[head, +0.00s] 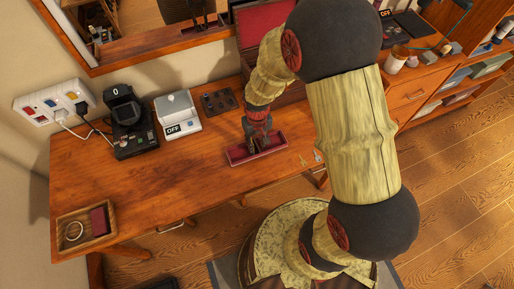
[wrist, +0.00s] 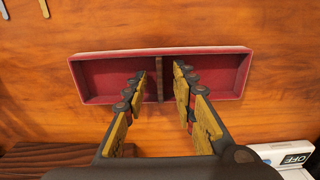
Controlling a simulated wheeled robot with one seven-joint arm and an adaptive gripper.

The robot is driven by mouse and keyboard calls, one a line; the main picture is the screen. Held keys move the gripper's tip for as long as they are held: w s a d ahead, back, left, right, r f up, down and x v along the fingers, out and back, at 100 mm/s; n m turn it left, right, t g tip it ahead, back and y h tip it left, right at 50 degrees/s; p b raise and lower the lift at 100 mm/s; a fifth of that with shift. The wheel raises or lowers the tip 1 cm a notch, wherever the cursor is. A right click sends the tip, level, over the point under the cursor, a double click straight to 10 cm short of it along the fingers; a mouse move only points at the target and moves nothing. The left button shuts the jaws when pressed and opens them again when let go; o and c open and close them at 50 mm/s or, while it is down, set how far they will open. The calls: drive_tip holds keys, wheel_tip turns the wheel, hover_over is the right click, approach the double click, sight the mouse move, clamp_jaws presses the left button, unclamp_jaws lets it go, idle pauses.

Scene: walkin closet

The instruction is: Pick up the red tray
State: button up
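The red tray (head: 264,154) is a long, shallow box near the front edge of the wooden desk, below my arm. In the wrist view the red tray (wrist: 220,97) shows two compartments with a dark upright divider (wrist: 159,78) between them. My gripper (head: 254,142) is over the middle of the tray, pointing down. In the wrist view my gripper (wrist: 159,72) is open, with one finger on each side of the divider. A gap shows between the fingers and the divider. I cannot tell how deep the fingertips reach into the tray.
A wooden tray (head: 70,241) with a ring and a dark red item lies at the desk's left corner. A black device (head: 128,125), a white device (head: 177,114) and a dark box (head: 218,101) stand toward the back. Desk surface left of the red tray is clear.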

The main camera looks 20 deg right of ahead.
drive_tip(key=shift+c, duration=1.3)
drive_tip(key=c, duration=0.4)
clamp_jaws()
